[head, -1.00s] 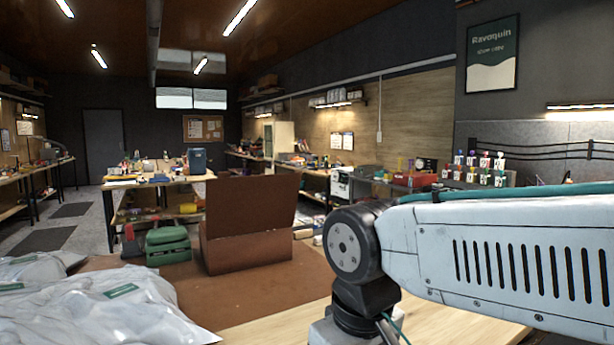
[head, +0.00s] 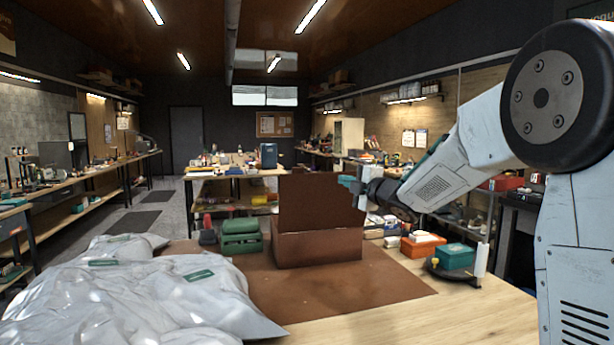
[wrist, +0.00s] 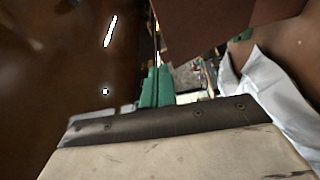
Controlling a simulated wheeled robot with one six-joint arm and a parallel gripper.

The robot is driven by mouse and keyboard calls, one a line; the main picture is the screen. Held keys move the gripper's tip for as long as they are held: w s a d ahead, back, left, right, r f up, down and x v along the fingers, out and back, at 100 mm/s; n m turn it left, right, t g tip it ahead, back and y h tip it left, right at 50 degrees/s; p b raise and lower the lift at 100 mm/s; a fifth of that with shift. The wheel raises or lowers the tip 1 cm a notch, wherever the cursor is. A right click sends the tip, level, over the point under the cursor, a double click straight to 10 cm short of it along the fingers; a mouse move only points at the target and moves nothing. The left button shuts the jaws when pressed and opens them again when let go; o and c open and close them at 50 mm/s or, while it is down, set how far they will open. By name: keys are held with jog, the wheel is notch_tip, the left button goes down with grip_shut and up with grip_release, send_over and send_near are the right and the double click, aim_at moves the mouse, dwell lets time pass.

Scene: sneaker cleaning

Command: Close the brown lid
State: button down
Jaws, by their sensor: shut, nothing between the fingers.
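A brown box (head: 318,248) stands on the brown mat in the head view. Its brown lid (head: 308,203) is open and stands up from the box. My gripper (head: 346,182) is at the upper right corner of the lid; I cannot tell whether it touches. In the wrist view the green fingers of my gripper (wrist: 157,84) are together with nothing between them. A brown panel, likely the lid (wrist: 205,25), fills the upper part of that view, close to the fingertips.
Silvery plastic bags (head: 140,290) cover the front left of the table. A green case (head: 240,236) stands left of the box. An orange box (head: 422,245) and a teal container (head: 454,257) stand to the right. The mat (head: 335,290) in front of the box is bare.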

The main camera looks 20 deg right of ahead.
notch_tip(320, 180, down, 3)
jog(key=w+a+n+g+y, duration=0.1)
jog(key=w+n+g+y, duration=0.1)
jog(key=n+y, duration=0.65)
jog(key=n, duration=0.1)
send_near(295, 170)
jog(key=a, duration=0.3)
jog(key=shift+g, duration=0.4)
jog(key=shift+w+a+r, duration=0.1)
jog(key=shift+w+r, duration=0.2)
jog(key=shift+w, duration=0.4)
jog(key=shift+w+a+r, duration=0.1)
jog(key=shift+w+r, duration=0.2)
jog(key=shift+w, duration=0.35)
jog(key=shift+w+r, duration=0.25)
jog(key=shift+w, duration=0.45)
jog(key=shift+a+m, duration=0.1)
jog(key=shift+m, duration=0.15)
